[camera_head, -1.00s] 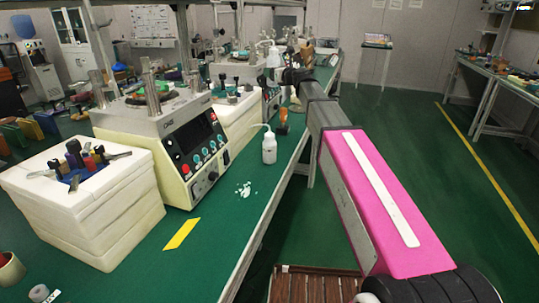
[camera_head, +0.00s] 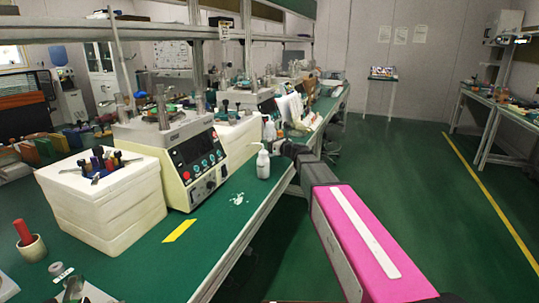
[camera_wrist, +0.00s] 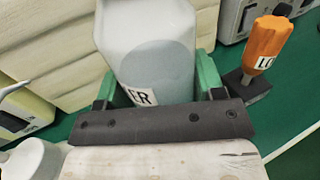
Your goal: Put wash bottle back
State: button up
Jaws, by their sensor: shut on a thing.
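My gripper (camera_wrist: 160,95) is shut on a white wash bottle (camera_wrist: 155,40), with a green pad on each side of it. Part of a label ending in "ER" shows on the bottle; its spout is out of the wrist view. In the head view the held bottle (camera_head: 269,129) is small and partly hidden behind a second white wash bottle (camera_head: 263,165), which stands upright on the green bench. That second bottle also shows at the lower left of the wrist view (camera_wrist: 30,160). I cannot tell whether the held bottle touches the bench.
An orange-handled tool (camera_wrist: 267,40) with a label stands close right of the held bottle. A cream machine (camera_head: 190,160) and a stacked white box (camera_head: 105,205) line the bench. White scraps (camera_head: 238,199) and yellow tape (camera_head: 179,231) lie on the green bench top (camera_head: 215,225).

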jog(key=shift+f, duration=2.25)
jog(key=shift+f, duration=0.1)
jog(key=o, duration=1.1)
jog(key=shift+s+d, duration=0.1)
jog(key=shift+d, duration=0.05)
jog(key=v, duration=1.1)
jog(key=shift+s+d, duration=0.2)
jog(key=shift+d, duration=0.1)
